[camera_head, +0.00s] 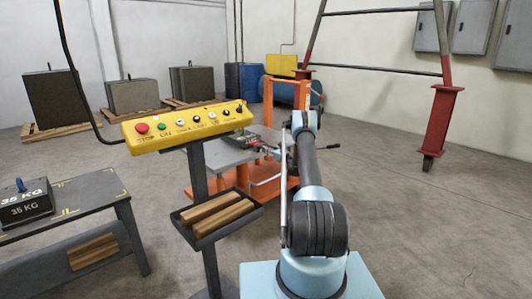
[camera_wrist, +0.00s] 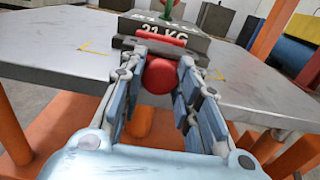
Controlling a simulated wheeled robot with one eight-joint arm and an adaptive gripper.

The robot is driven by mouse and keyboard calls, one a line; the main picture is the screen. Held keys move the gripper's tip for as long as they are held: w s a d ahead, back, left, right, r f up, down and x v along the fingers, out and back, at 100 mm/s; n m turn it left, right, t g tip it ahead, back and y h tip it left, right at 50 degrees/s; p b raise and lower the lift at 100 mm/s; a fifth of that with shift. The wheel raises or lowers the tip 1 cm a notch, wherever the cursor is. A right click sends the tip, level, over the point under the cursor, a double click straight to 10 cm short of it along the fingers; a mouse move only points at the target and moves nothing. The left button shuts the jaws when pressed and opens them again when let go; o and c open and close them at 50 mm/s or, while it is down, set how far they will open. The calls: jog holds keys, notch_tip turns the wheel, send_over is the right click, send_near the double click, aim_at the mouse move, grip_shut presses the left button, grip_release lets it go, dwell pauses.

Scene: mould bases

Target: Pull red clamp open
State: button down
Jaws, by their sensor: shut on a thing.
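The red clamp (camera_wrist: 160,75) shows in the wrist view as a round red end between my fingers, with a red bar (camera_wrist: 150,33) just beyond it. My gripper (camera_wrist: 160,62) is shut on the red round end, a finger on each side. The bar lies against the front of a grey block (camera_wrist: 205,43) marked 21 KG on the metal table. In the head view the red clamp (camera_head: 262,150) is small at the table's right edge, and my arm partly covers that area.
The grey tabletop (camera_wrist: 55,45) sits on an orange frame (camera_wrist: 15,140). A yellow button panel (camera_head: 190,125) on a post stands left of my arm. A bench with a 35 KG block (camera_head: 25,207) is at left. Open floor (camera_head: 430,220) lies to the right.

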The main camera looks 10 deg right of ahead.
jog(key=shift+v, duration=0.9)
jog(key=c, duration=1.2)
grip_release()
jog(key=v, duration=1.2)
